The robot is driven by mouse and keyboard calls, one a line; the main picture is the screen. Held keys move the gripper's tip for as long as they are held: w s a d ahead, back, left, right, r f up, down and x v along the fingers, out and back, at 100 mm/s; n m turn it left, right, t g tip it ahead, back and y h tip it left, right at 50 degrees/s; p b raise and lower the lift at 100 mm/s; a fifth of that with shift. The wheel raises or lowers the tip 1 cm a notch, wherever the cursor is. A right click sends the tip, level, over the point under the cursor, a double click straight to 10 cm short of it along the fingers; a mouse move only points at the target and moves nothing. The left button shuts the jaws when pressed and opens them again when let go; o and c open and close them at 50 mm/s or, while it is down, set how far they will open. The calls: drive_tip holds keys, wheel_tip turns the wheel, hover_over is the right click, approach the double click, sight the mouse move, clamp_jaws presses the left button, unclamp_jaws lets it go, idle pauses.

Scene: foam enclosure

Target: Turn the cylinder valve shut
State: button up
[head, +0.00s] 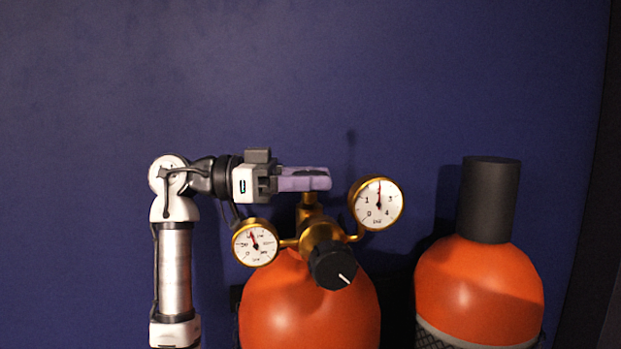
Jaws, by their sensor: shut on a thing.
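An orange gas cylinder (308,312) stands at the bottom centre of the head view, with a brass valve and regulator (318,233) on top. The valve's handwheel at the top of the brass stem is hidden behind my gripper's fingers. My gripper (318,179) reaches in from the left, level, with its purple fingers over the top of the stem, shut on what appears to be the valve handwheel. A black knob (332,267) with a white mark faces forward below it.
Two round gauges flank the valve, one lower left (255,243) and one upper right (377,204), close to my gripper. A second orange cylinder (480,290) with a black cap (488,200) stands to the right. A dark blue wall is behind; the space above is clear.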

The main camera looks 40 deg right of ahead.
drive_tip(key=o, duration=1)
drive_tip(key=shift+c, duration=0.2)
drive_tip(key=shift+w+a, duration=0.1)
drive_tip(key=b+v, duration=0.3)
drive_tip(key=v, duration=1)
drive_tip(key=shift+w+a+b, duration=0.2)
drive_tip(key=shift+b, duration=0.1)
